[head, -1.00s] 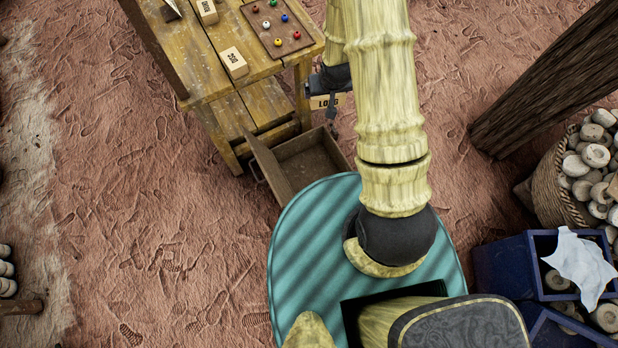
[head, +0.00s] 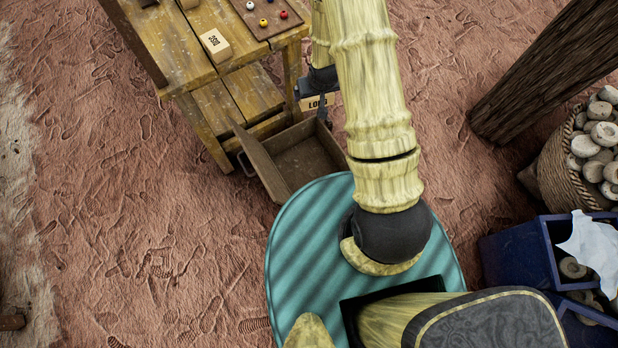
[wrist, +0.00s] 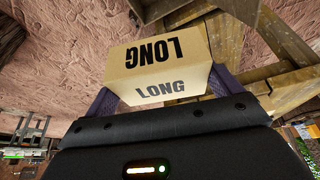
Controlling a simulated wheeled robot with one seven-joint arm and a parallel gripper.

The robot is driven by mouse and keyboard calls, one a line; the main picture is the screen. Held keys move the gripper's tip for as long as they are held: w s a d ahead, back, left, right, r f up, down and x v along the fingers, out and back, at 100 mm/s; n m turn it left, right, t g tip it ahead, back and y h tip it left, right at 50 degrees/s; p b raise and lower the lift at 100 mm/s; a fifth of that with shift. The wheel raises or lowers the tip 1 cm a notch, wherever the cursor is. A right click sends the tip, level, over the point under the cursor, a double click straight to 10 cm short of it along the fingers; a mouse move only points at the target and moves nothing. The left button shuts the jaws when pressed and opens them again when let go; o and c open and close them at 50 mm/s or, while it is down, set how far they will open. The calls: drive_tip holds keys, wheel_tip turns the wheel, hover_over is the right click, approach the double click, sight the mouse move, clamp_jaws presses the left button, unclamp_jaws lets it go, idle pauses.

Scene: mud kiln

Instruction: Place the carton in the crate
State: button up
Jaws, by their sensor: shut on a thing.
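The carton (wrist: 160,60) is a tan box marked LONG, seen close up in the wrist view. My gripper (wrist: 162,92) is shut on it, with a dark finger at each side. In the head view the carton (head: 317,103) shows only in part, behind my arm, beside the bench leg. The crate (head: 262,170) is an open brown wooden box on the ground between the bench and my round base. Its visible inside looks empty. In the picture the carton lies just beyond the crate's far right corner; its height above the crate I cannot tell.
A thick post (head: 540,75), a basket of pale discs (head: 560,170) and blue bins (head: 515,250) stand right.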

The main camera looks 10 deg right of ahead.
sight(312, 165)
drive_tip(key=w+f+n+b, duration=0.1)
drive_tip(key=w+f+b, duration=0.1)
drive_tip(key=f+b, duration=2.1)
drive_tip(key=w+a+f+n+y+b, duration=0.1)
drive_tip(key=w+f+n+b, duration=0.1)
drive_tip(key=f+b, duration=2.2)
wheel_tip(312, 165, down, 12)
drive_tip(key=shift+f+b, duration=0.15)
drive_tip(key=shift+b, duration=0.15)
wheel_tip(312, 165, down, 5)
drive_tip(key=b, duration=0.3)
drive_tip(key=shift+w+f, duration=0.1)
drive_tip(key=shift+f+b, duration=1.35)
drive_tip(key=shift+f, duration=1.05)
